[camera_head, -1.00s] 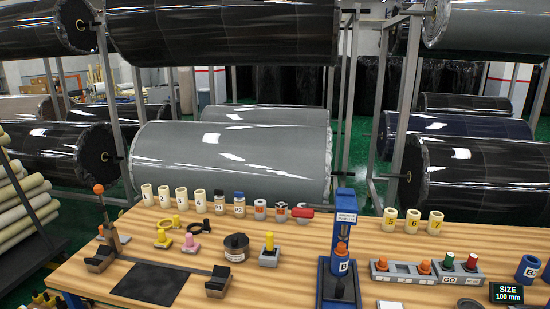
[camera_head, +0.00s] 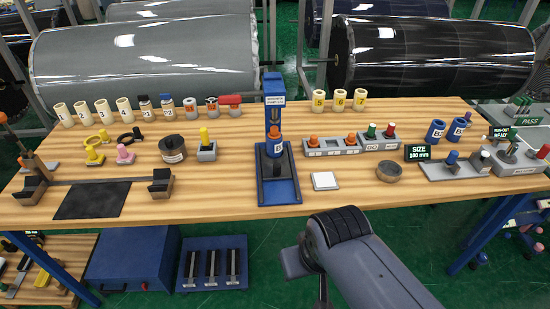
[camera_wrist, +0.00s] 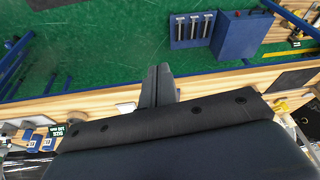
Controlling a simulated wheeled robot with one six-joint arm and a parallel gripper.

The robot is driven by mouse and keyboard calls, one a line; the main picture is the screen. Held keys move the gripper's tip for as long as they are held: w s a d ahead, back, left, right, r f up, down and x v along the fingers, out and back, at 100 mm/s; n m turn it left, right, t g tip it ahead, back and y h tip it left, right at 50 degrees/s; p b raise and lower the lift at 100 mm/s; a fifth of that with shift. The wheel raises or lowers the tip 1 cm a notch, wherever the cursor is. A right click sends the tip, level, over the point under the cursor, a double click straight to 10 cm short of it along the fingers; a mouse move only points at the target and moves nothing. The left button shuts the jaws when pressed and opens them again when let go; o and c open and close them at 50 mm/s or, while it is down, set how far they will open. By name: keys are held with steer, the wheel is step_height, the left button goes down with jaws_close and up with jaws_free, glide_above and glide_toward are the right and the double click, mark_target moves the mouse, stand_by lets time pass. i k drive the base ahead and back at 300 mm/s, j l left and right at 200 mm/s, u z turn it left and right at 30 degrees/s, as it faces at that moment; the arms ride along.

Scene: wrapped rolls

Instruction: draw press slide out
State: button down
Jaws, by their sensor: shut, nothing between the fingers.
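The blue press (camera_head: 273,100) stands upright near the middle of the table in the head view. Its blue base (camera_head: 279,193) reaches toward the front edge. I cannot tell how far the slide is drawn out. My gripper shows in the wrist view (camera_wrist: 158,70), its two fingers together and empty. They are seen over the green floor and the table's front edge. In the head view my arm is in front of the table, apart from the press. The press is not clearly visible in the wrist view.
A white square tile (camera_head: 324,181) lies right of the press base, with a grey ring (camera_head: 388,172) farther right. A grey block rack (camera_head: 331,145) stands behind them. A black mat (camera_head: 92,200) lies at left. Below are a blue box (camera_head: 133,258) and a blue slotted stand (camera_head: 213,268).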

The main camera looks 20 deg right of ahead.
mark_target(275, 159)
steer(key=i+j+z, duration=0.15)
steer(key=i, duration=0.3)
steer(key=i+j+z, duration=0.2)
steer(key=i, duration=0.25)
steer(key=l, duration=0.1)
